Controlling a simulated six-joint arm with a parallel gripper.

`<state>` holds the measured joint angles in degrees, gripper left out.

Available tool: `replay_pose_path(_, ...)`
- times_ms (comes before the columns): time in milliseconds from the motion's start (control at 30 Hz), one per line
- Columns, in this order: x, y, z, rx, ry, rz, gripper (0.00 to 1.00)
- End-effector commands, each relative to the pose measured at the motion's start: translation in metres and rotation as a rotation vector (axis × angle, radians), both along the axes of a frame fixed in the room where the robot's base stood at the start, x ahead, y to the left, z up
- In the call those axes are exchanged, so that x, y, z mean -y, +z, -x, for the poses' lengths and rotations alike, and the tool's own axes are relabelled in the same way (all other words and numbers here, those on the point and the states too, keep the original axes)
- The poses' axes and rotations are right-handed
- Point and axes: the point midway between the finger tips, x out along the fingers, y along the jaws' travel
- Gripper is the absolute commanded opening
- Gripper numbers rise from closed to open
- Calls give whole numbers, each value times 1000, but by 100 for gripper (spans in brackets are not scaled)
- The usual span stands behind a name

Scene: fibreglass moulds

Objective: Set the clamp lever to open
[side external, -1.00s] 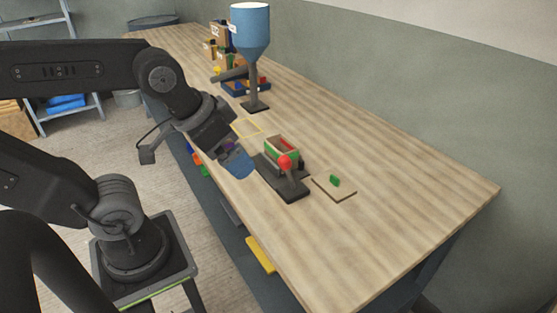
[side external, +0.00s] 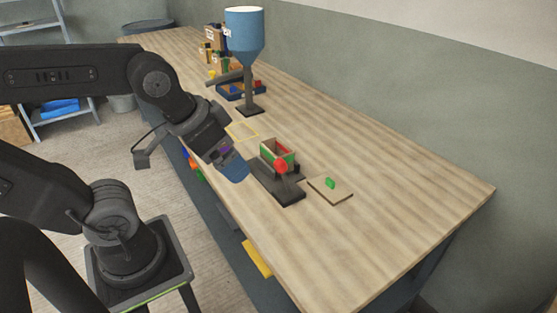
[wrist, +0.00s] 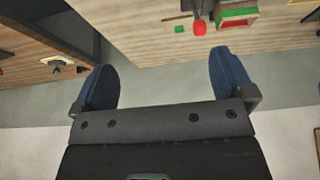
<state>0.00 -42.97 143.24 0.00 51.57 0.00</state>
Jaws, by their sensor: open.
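The clamp has a dark base (side external: 289,194) on the wooden bench, with a red ball knob (side external: 281,166) on its lever. The knob stands in front of an open box mould (side external: 266,154) with green and red sides. In the wrist view the knob (wrist: 199,27) and mould (wrist: 236,21) show at the top. I cannot tell the lever's setting. My gripper (side external: 235,172) has blue fingers and hangs beside the clamp, on its left in the side view, apart from the knob. In the wrist view my gripper (wrist: 160,61) is open, with nothing between its fingers.
A small board (side external: 340,195) with a green piece (side external: 330,183) lies right of the clamp. A thin yellow frame (side external: 242,131) lies behind my gripper. A blue hopper (side external: 245,38) on a stand and a blue tray (side external: 232,95) are farther back. The bench's right side is clear.

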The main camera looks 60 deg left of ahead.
Motion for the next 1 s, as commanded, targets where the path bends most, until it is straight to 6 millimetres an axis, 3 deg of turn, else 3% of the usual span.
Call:
replay_pose_path(233, -6, 5, -18, -57, 6, -9, 77)
replay_pose_path(433, -26, 10, -70, -216, 11, -23, 58)
replay_pose_path(700, -62, -10, -140, -416, 7, -12, 57)
replay_pose_path(833, -74, -20, -157, -470, 3, -4, 57)
replay_pose_path(1000, -79, -28, -164, -495, 0, 1, 57)
